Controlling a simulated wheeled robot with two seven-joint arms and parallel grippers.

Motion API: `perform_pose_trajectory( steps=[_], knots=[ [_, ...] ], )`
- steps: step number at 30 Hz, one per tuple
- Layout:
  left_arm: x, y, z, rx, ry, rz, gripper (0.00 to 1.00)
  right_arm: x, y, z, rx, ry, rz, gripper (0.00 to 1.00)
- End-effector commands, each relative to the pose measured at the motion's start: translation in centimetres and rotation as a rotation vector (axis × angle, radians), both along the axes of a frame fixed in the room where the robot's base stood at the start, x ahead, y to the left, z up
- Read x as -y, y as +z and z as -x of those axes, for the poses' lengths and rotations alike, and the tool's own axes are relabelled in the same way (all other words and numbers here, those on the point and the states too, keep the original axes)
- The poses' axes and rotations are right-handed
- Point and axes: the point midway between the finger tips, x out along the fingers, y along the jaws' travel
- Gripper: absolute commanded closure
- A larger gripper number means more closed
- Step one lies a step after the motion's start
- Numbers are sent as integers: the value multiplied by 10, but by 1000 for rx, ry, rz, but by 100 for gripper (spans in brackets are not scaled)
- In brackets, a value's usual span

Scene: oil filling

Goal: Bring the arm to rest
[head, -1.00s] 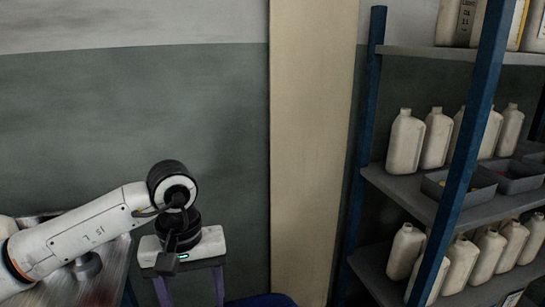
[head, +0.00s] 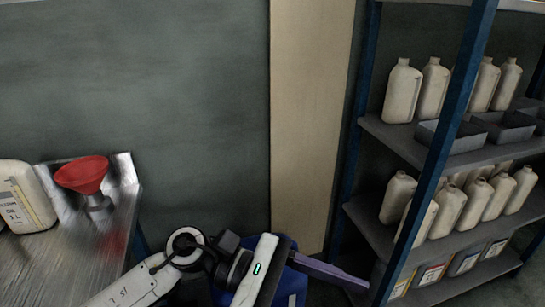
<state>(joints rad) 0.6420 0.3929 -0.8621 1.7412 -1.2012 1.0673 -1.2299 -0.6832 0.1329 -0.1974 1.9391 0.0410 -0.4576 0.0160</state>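My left arm comes in from the lower left. Its gripper (head: 258,270) has a white body with a green light and sits at the bottom middle, turned so that it points right. One long purple-grey finger reaches right from the upper end of the body, set wide. The other finger is hidden or below the picture edge. I see nothing held, and the gripper looks open. My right gripper is not in view.
A metal table (head: 60,262) at left bears a red funnel (head: 82,174) on a grey fitting and a white bottle (head: 28,196). A blue container (head: 297,287) is behind the gripper. A blue-posted shelf (head: 400,138) with bottles and grey bins stands at right.

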Motion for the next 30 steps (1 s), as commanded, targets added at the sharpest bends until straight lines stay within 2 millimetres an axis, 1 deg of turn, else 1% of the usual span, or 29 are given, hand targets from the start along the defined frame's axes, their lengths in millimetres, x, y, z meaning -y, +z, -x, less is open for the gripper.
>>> perform_pose_trajectory(
  steps=[1,2,3,4,5,6,8,9,11,12,14,15,17,18,20,21,23,24,25,27,30],
  knots=[
    [7,12,-1,-200,86,110,40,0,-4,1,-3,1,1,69],
    [8,22,-7,-323,140,174,40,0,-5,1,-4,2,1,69],
    [7,31,-17,-493,211,256,40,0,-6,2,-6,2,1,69],
    [2,36,-27,-623,262,316,40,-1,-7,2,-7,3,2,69],
    [-4,38,-38,-755,312,376,40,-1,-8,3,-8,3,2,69],
    [-15,37,-54,-936,377,454,40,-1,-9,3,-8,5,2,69],
    [-37,25,-78,-1208,470,571,40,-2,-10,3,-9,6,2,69],
    [-54,10,-92,-1392,531,649,40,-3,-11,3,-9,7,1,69],
    [-83,-22,-109,-1666,616,766,40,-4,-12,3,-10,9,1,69],
    [-102,-46,-116,-1832,666,839,40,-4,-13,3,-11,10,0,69],
    [-128,-83,-119,-2057,730,945,40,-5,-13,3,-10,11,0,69],
    [-144,-109,-117,-2195,769,1014,40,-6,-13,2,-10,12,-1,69],
    [-166,-149,-108,-2391,825,1118,40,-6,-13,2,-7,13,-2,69],
    [-179,-175,-99,-2512,859,1187,40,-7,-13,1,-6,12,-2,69],
    [-198,-213,-80,-2683,909,1296,40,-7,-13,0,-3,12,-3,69],
    [-209,-237,-66,2611,-878,-1282,40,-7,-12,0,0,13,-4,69],
    [-223,-268,-41,2446,-816,-1234,40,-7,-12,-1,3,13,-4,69],
    [-230,-286,-25,2349,-781,-1208,40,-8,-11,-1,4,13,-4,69],
    [-235,-297,-13,2282,-758,-1189,40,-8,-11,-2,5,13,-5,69],
    [-243,-320,12,2149,-711,-1154,40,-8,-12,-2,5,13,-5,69],
    [-251,-339,38,2020,-667,-1123,40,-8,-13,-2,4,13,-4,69]
  ],
)
